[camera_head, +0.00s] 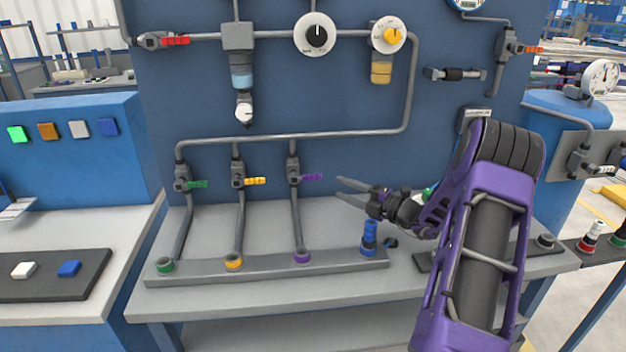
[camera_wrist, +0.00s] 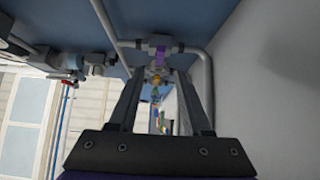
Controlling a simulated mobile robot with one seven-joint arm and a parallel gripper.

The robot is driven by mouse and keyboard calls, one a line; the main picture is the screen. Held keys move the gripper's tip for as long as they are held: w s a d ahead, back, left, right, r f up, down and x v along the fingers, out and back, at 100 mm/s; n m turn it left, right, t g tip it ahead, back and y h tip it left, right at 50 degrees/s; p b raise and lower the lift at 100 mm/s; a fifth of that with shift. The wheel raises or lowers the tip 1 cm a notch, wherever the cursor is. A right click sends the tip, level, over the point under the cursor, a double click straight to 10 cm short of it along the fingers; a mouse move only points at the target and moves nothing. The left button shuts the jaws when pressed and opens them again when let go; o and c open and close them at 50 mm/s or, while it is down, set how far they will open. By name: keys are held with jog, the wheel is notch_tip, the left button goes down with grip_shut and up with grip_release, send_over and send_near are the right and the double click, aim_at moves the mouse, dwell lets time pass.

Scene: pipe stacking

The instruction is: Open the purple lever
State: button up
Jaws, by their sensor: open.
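The purple lever (camera_head: 312,177) sticks out to the right from a grey valve (camera_head: 294,172) on a vertical pipe, at the right end of a row with a green lever (camera_head: 197,184) and a yellow lever (camera_head: 255,181). It lies about level in the head view. My gripper (camera_head: 340,190) is open and empty, a little to the right of the purple lever, its fingers pointing left towards it. In the wrist view the purple lever (camera_wrist: 161,57) shows beyond and between the open fingertips of my gripper (camera_wrist: 163,80). No contact with the lever shows.
A grey rail (camera_head: 200,272) with coloured pipe ends runs along the bench below. A blue connector (camera_head: 369,236) stands at its right end, below my gripper. A horizontal pipe (camera_head: 300,135) crosses the blue panel above the levers.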

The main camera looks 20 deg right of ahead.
aim_at(316, 178)
jog(key=b+x, duration=0.1)
jog(key=x, duration=1)
grip_shut()
dwell(1.1)
